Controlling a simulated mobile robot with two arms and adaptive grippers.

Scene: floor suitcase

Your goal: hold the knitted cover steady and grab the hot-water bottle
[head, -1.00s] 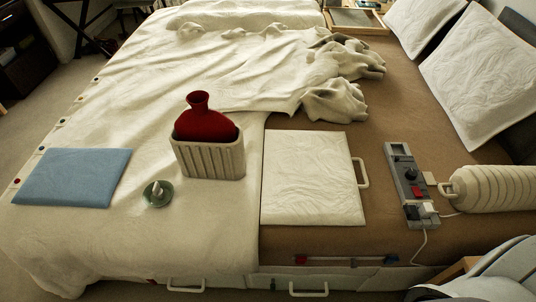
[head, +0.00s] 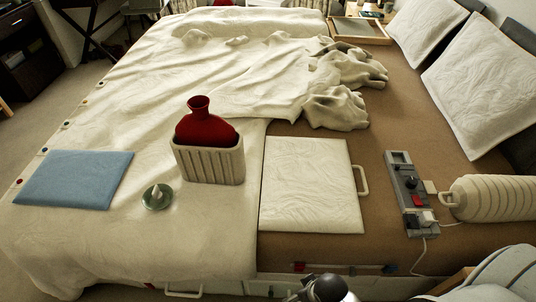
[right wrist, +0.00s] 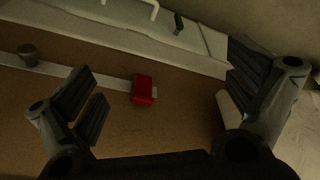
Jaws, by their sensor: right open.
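The red hot-water bottle (head: 206,122) stands neck up in the cream ribbed knitted cover (head: 210,164) on the bed. Its neck and shoulders show above the cover's rim; its lower part is hidden inside. My right gripper (right wrist: 165,85) is open and empty in the right wrist view, its fingers spread above a brown surface. A red block (right wrist: 143,90) shows between the fingers, apart from both. Neither the bottle nor the cover can be made out in that view. My left gripper is in neither current view.
A green dish (head: 157,196) stands in front of the cover, a blue folded cloth (head: 75,178) to its left and a white flat panel (head: 311,190) to its right. Farther right are a grey power strip (head: 408,190) and a cream ribbed cylinder (head: 495,198). A rumpled blanket (head: 335,105) lies behind.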

